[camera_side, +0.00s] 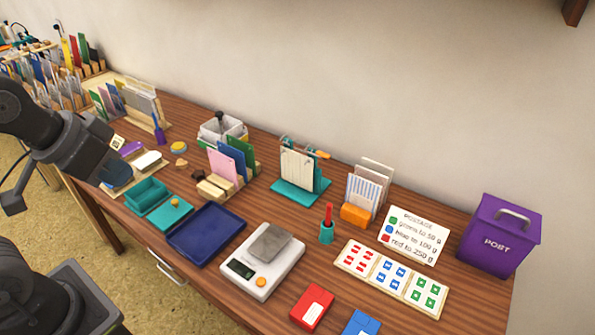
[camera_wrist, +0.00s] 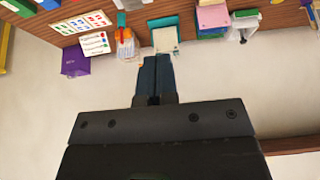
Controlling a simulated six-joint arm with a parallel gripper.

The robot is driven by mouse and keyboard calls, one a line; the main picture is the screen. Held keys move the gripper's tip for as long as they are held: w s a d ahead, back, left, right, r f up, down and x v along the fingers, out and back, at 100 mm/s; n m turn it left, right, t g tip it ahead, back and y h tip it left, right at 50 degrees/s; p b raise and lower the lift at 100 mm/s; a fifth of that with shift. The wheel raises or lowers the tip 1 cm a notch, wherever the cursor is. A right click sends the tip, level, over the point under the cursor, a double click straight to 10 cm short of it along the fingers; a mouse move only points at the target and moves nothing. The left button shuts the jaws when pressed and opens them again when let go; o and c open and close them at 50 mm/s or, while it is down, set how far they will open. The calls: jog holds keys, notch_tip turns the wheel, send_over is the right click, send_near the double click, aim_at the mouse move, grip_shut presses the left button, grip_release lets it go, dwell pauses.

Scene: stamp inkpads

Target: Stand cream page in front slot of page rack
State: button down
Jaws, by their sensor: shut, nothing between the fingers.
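A cream page (camera_side: 297,168) with faint lines stands upright at the front of a teal page rack (camera_side: 292,193) near the back of the desk. Whether its lower edge sits in a slot is too small to tell. The cream page (camera_wrist: 165,39) and teal rack (camera_wrist: 160,21) also show in the wrist view, beyond my fingertips. My gripper (camera_wrist: 153,62) is shut and empty there, apart from the page. In the side view my arm is at the left, and the fingertips cannot be made out clearly.
A wooden rack (camera_side: 213,190) with pink, blue and green pages stands left of the teal rack. An orange holder (camera_side: 355,215) with envelopes stands right of it. A pen cup (camera_side: 327,233), scale (camera_side: 262,278), blue tray (camera_side: 206,232) and purple post box (camera_side: 500,236) occupy the desk.

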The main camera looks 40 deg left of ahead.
jog(key=c, duration=1.8)
grip_release()
jog(key=shift+o, duration=0.7)
jog(key=shift+w+r, duration=0.2)
jog(key=shift+o, duration=1.3)
jog(key=w+r+n+g, duration=0.1)
jog(key=w+r+n, duration=0.3)
jog(key=w, duration=0.5)
jog(key=shift+w+r, duration=0.15)
jog(key=shift+w, duration=0.25)
jog(key=n+g, duration=0.3)
jog(key=n, duration=1.1)
send_over(297, 169)
jog(key=shift+a+f, duration=0.15)
jog(key=shift+f, duration=13.35)
